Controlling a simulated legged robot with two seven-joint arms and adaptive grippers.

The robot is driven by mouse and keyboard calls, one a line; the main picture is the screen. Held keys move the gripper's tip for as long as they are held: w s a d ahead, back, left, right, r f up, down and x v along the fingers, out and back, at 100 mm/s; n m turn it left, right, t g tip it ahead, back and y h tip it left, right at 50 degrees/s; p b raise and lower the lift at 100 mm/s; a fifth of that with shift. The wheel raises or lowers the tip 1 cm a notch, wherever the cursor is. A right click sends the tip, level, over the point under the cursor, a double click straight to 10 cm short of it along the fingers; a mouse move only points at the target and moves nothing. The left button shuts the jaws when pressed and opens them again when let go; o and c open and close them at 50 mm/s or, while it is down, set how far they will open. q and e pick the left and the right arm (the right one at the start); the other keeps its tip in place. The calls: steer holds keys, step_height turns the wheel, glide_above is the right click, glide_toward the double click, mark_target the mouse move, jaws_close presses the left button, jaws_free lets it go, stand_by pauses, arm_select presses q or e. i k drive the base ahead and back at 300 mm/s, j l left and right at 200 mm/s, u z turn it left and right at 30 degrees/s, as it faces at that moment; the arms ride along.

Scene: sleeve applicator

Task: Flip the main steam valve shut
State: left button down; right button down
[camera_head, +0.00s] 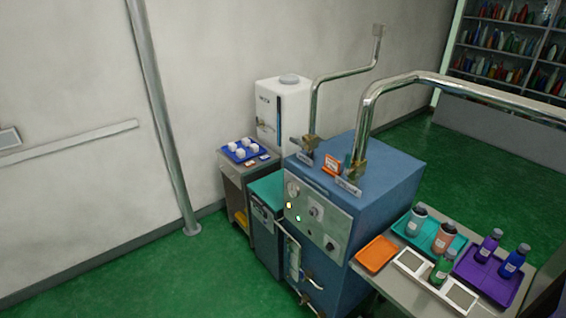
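A blue boiler-like machine (385,185) stands in the middle right of the head view. Two shiny steam pipes rise from its top. A brass valve fitting (357,168) sits at the foot of the larger pipe (367,120), with a small white label plate (348,187) in front. Another valve fitting (309,143) sits at the foot of the thinner pipe (314,105), with its own label plate (304,159). An orange sign (332,165) stands between them. The label text is too small to read, and I cannot tell the handle positions. Neither gripper is in view.
The machine's front panel (316,212) has a gauge, knobs and lit lamps. A table at right holds trays and several bottles, including an orange tray (376,254). A white tank (282,105) and a side cabinet (236,180) stand behind left. Green floor (170,275) is clear at left.

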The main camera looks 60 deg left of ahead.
mark_target(348, 157)
steer(key=u, duration=1.6)
